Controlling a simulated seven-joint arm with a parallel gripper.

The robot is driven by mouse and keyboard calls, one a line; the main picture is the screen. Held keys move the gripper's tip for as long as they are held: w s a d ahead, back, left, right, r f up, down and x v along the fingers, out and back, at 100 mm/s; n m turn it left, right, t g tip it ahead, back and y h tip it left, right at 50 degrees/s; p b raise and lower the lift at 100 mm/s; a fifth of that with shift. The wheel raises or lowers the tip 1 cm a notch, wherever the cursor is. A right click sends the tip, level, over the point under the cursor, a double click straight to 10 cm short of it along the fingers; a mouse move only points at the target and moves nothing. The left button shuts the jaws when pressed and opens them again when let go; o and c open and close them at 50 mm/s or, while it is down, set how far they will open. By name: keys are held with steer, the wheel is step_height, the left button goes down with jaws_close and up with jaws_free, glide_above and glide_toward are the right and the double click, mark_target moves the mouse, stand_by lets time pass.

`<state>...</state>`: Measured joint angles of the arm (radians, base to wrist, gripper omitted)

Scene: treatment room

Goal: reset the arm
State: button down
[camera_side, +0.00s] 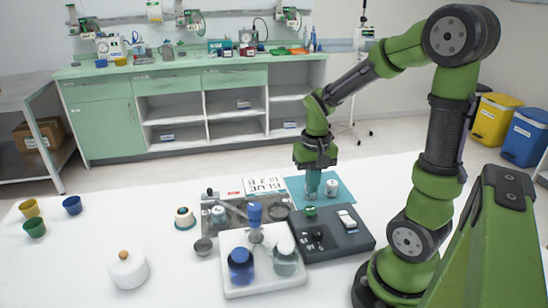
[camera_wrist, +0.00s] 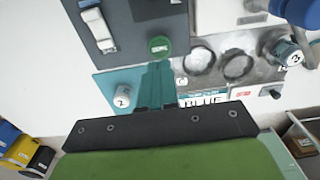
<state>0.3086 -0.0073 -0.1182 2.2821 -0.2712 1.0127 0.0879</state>
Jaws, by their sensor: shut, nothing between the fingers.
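My gripper (camera_side: 313,192) points straight down over the teal mat (camera_side: 346,183), at the back right of the white table. Its teal fingers are shut with nothing between them. The fingers (camera_wrist: 159,72) also show in the wrist view, over the mat (camera_wrist: 105,82). A small white jar (camera_side: 332,187) marked 2 stands on the mat just right of the fingers; it also shows in the wrist view (camera_wrist: 122,96). I cannot tell whether the fingertips touch the mat.
A white tray (camera_side: 236,291) holds a blue jar (camera_side: 240,266) and a glass jar. A white lidded pot (camera_side: 128,270) and coloured cups stand left. The front left table is mostly clear.

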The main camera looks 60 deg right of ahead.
steer(key=shift+r, duration=0.9)
steer(key=s+a+r+n+t+y, duration=0.2)
steer(key=a+r+n+t, duration=0.3)
steer(key=a+r, duration=0.6)
steer(key=a+t, duration=0.2)
steer(key=a, duration=0.2)
steer(key=c, duration=1.8)
jaws_free()
steer(key=shift+c, duration=0.2)
